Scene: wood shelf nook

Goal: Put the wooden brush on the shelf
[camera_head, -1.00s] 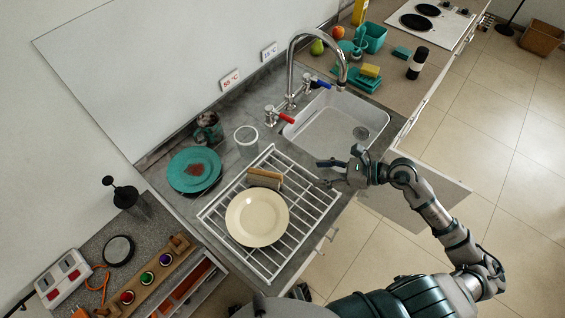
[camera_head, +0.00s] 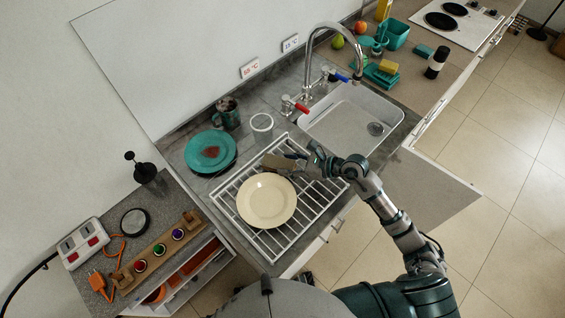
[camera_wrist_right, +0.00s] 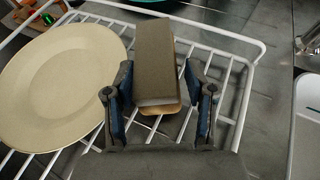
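The wooden brush (camera_head: 279,161) lies on the white wire dish rack, just behind a cream plate (camera_head: 266,201). In the right wrist view the brush (camera_wrist_right: 155,62) is a grey-brown block with a paler wood edge at its near end. My right gripper (camera_head: 304,162) is at the brush, coming from its right end. In the wrist view its two fingers (camera_wrist_right: 159,97) stand on either side of the block, with narrow gaps showing, so it looks open around the brush. My left gripper is not in view.
The dish rack (camera_head: 318,206) sits beside the sink (camera_head: 350,120) and its tap. A teal plate (camera_head: 211,150), a cup (camera_head: 227,112) and a clear glass (camera_head: 262,125) stand behind the rack. A lower counter at left holds several small items.

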